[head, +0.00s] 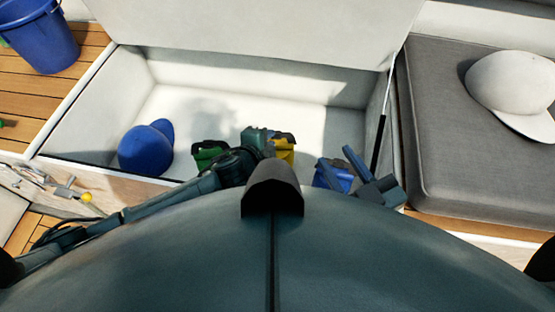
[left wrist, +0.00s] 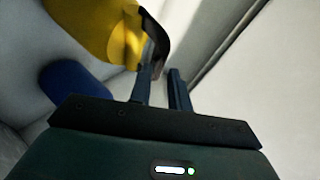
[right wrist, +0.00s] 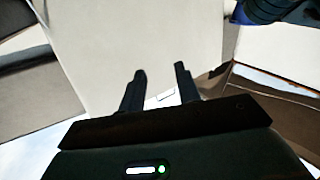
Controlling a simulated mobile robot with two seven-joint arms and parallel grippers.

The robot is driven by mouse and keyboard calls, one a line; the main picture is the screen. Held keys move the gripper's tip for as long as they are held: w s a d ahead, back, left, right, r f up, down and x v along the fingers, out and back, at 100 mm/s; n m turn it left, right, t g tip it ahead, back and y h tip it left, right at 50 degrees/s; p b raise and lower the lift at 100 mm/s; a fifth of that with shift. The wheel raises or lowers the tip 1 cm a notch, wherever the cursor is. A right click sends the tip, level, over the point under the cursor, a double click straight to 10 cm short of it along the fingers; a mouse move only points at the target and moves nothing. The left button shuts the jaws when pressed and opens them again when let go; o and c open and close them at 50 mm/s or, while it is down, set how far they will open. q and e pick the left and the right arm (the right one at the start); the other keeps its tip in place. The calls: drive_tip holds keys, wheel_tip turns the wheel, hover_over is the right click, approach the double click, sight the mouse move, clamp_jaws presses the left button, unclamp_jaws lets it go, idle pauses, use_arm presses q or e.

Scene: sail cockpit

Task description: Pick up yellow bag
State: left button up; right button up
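The yellow bag (head: 284,150) with a dark top stands in the open white locker, partly hidden behind my left gripper (head: 262,142). In the left wrist view the yellow bag (left wrist: 98,24) fills the upper left. Its black strap or rim (left wrist: 157,38) reaches down to the fingertips of my left gripper (left wrist: 164,70). Those fingers stand a little apart, with the black part close to the left one; I cannot tell whether they touch it. My right gripper (head: 336,156) is open and empty above a blue bag (head: 325,180); its spread fingers (right wrist: 160,68) also show in the right wrist view.
A green bag (head: 208,152) and a blue cap (head: 147,148) are in the locker, left of the yellow bag. The raised lid (head: 250,28) stands behind. A grey cushion (head: 440,120) with a white cap (head: 508,90) lies right. A blue bucket (head: 40,38) stands far left.

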sight(276, 136)
use_arm(q)
drive_tip(key=b+x, duration=0.2)
drive_tip(key=x, duration=0.2)
drive_tip(key=shift+w+d+f+b, duration=0.15)
drive_tip(key=shift+f+b, duration=0.2)
drive_tip(key=shift+f, duration=0.1)
drive_tip(key=shift+w+d, duration=0.15)
drive_tip(key=shift+w, duration=0.1)
use_arm(e)
drive_tip(key=shift+s+a+n+t+y, duration=0.2)
drive_tip(key=shift+a+n+t+y, duration=0.3)
drive_tip(key=shift+y, duration=0.3)
use_arm(q)
clamp_jaws()
